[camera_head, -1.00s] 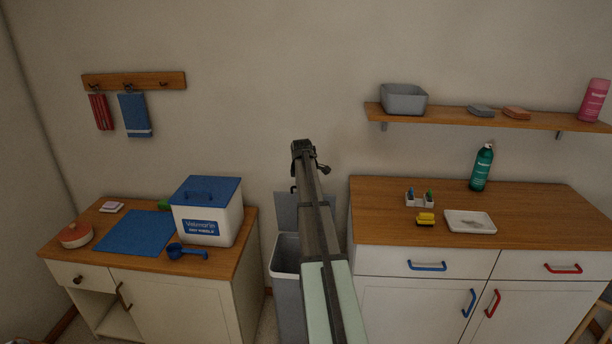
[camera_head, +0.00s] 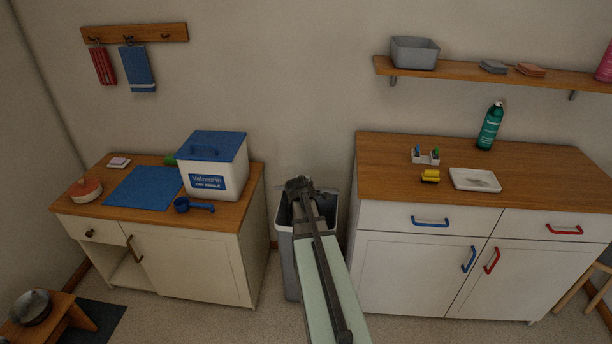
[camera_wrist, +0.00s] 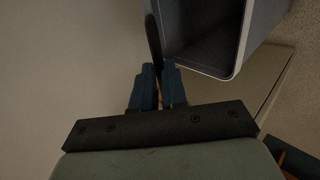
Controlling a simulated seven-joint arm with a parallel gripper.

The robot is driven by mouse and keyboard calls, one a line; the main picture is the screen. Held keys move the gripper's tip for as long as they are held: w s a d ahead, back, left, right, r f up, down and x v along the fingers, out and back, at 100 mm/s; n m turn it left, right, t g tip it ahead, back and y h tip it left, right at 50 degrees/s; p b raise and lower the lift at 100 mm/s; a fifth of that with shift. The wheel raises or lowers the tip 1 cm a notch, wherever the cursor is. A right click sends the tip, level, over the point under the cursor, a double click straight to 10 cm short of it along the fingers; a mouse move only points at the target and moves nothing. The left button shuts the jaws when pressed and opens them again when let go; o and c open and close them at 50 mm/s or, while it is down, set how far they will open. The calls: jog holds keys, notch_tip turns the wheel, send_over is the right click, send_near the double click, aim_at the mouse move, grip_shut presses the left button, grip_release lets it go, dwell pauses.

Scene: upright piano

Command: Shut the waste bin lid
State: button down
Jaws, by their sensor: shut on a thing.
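The grey waste bin (camera_head: 290,262) stands on the floor between the two cabinets, with a pale rim and its dark inside partly visible. My gripper (camera_head: 298,188) is over the bin's top in the head view and hides much of it. In the wrist view my gripper (camera_wrist: 158,88) is shut on a thin dark strip (camera_wrist: 153,45), which looks like the lid seen edge-on. The bin (camera_wrist: 240,35) shows there to the right of the strip, with its mouth open. The lid's exact angle is hard to tell.
The left cabinet (camera_head: 190,265) carries a white box with a blue lid (camera_head: 212,165) and a blue scoop (camera_head: 195,205). The right cabinet (camera_head: 410,270) stands close to the bin's right. A low wooden stool (camera_head: 50,322) holds a pot at lower left.

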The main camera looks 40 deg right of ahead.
jog(key=s+a+f, duration=0.2)
jog(key=f, duration=0.8)
jog(key=s+a+f+t+h, duration=0.1)
jog(key=s+a+f, duration=0.1)
jog(key=f, duration=0.8)
jog(key=shift+s+a, duration=0.2)
jog(key=shift+s, duration=0.05)
jog(key=shift+w+f, duration=0.1)
jog(key=shift+f, duration=0.15)
dwell(0.3)
jog(key=c, duration=1.2)
grip_release()
jog(key=shift+o, duration=0.2)
jog(key=shift+r, duration=0.2)
jog(key=v, duration=0.7)
jog(key=shift+a+r, duration=0.2)
